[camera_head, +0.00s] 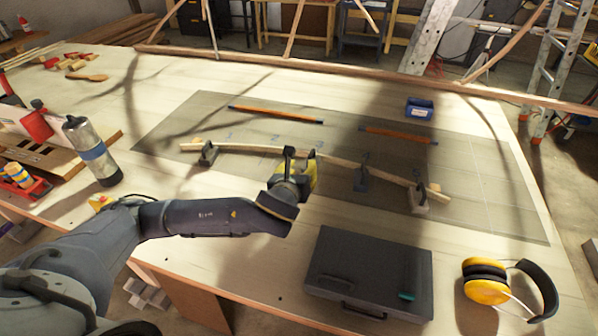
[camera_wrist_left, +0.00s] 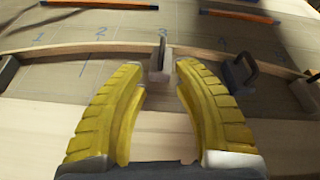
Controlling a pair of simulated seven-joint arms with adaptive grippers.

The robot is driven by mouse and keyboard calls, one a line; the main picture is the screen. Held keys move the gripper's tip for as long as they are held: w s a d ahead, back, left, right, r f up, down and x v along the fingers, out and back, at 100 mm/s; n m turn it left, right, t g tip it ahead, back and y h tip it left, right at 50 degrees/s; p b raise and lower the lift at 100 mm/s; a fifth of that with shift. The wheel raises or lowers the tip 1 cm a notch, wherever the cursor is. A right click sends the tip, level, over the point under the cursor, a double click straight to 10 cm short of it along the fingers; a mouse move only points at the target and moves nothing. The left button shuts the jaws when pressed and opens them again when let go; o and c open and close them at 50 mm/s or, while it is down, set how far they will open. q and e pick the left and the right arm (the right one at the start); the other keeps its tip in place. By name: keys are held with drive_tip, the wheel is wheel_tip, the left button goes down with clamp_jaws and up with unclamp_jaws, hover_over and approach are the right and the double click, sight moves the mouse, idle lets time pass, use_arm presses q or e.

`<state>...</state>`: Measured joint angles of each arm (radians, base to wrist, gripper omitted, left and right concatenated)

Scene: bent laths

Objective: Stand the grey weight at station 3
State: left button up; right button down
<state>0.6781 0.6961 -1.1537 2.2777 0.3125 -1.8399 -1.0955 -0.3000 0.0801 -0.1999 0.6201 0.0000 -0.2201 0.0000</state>
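A grey weight (camera_wrist_left: 159,70) with an upright dark handle stands at the lath (camera_wrist_left: 100,50), just below the blue mark 3 (camera_wrist_left: 162,33) in the left wrist view. My left gripper (camera_wrist_left: 158,75) is open, its yellow fingers on either side of this weight with a small gap on each side. In the head view, my left gripper (camera_head: 300,165) is at the middle of the lath (camera_head: 240,149) and hides most of this weight. My right gripper is not in view.
Other weights stand along the lath: one at its left end (camera_head: 208,156), a dark one (camera_head: 361,180) and a lighter one (camera_head: 418,200) to the right. Orange pencils (camera_head: 275,114) lie on the mat. A dark case (camera_head: 370,270) and ear defenders (camera_head: 485,282) lie nearer.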

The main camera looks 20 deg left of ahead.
use_arm(q)
drive_tip(key=shift+v, duration=1.3)
